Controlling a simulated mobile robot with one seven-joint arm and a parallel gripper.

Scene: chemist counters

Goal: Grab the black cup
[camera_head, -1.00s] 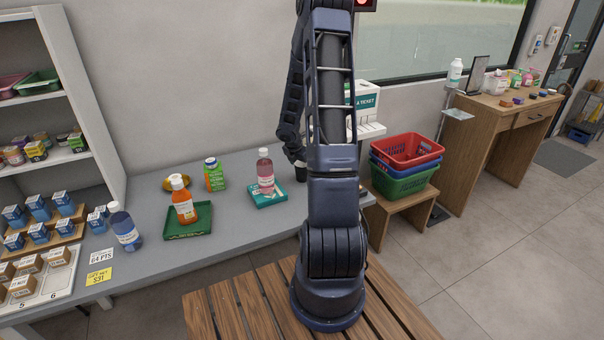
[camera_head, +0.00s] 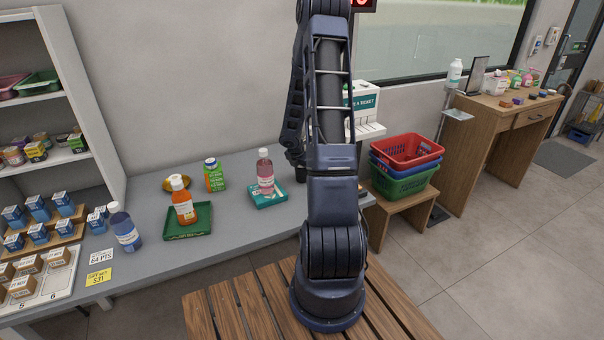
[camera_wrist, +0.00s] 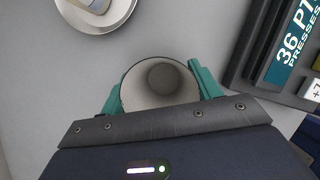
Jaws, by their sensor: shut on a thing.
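The cup (camera_wrist: 160,84) shows from above in the wrist view, its round mouth open toward the camera. Its inside is pale grey with a darker round bottom, and a thin dark edge shows at the rim. My gripper (camera_wrist: 160,92) is shut on it, with one teal finger against each side. The cup's outer wall is mostly hidden from this angle. In the head view my arm covers most of that spot at the right end of the counter (camera_head: 232,232), so I cannot tell whether the cup touches the counter.
In the wrist view, a white round dish (camera_wrist: 122,18) with an item on it lies upper left, and a dark sign (camera_wrist: 268,88) stands close right. In the head view, a pink bottle (camera_head: 265,172) on a teal box is left of my arm. Stacked baskets (camera_head: 405,185) stand to the right.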

